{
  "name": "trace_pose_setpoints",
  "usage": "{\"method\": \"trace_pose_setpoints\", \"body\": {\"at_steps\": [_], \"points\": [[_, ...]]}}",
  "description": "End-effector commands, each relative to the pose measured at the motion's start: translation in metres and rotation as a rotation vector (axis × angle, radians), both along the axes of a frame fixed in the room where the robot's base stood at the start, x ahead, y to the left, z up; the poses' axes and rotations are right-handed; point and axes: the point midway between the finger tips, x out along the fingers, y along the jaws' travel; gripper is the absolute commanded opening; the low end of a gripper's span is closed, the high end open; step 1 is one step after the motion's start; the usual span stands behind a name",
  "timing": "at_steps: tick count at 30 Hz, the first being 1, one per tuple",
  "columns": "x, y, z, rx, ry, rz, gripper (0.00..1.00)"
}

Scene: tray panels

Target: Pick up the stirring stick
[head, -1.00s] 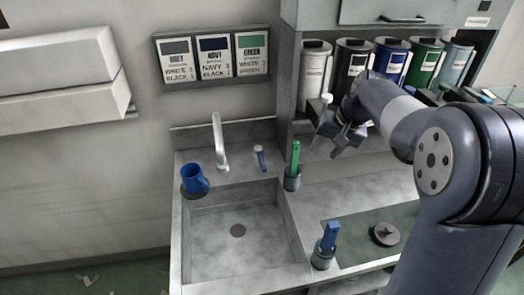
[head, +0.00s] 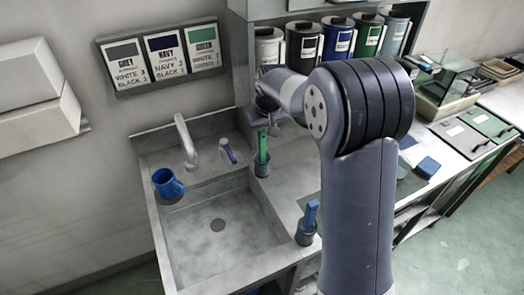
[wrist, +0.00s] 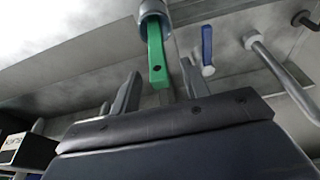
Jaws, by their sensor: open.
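A flat green stick (head: 262,146) stands upright in a small grey cup (head: 262,168) at the back right corner of the sink. A blue stick (head: 311,214) stands in a similar cup (head: 306,235) nearer the front; I cannot tell which is the stirring stick. In the wrist view my gripper (wrist: 160,88) is open and empty, with the green stick (wrist: 156,55) pointing in between its two fingers, apart from both. The wrist view also shows that stick's cup (wrist: 152,12). In the head view my arm hides most of the gripper, just behind the green stick.
The sink (head: 215,245) has a tap (head: 186,140) behind it, a blue mug (head: 168,184) on its left rim and a small blue-handled item (head: 229,152) beside the tap. Several paint canisters (head: 304,46) stand on a shelf above. A glass case (head: 446,75) is at right.

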Motion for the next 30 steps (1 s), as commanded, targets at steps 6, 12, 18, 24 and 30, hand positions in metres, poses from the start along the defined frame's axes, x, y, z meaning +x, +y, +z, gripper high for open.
{"method": "trace_pose_setpoints", "body": {"at_steps": [6,12,18,24,30], "points": [[0.006,0.003,-0.023,0.001,0.0,0.0,0.44],[0.006,0.003,-0.025,0.002,-0.001,0.0,0.44],[0.006,0.003,-0.025,0.002,-0.001,0.0,0.31],[0.006,0.003,-0.025,0.002,-0.001,0.0,0.14],[0.006,0.003,-0.025,0.001,-0.002,0.0,0.0]]}}
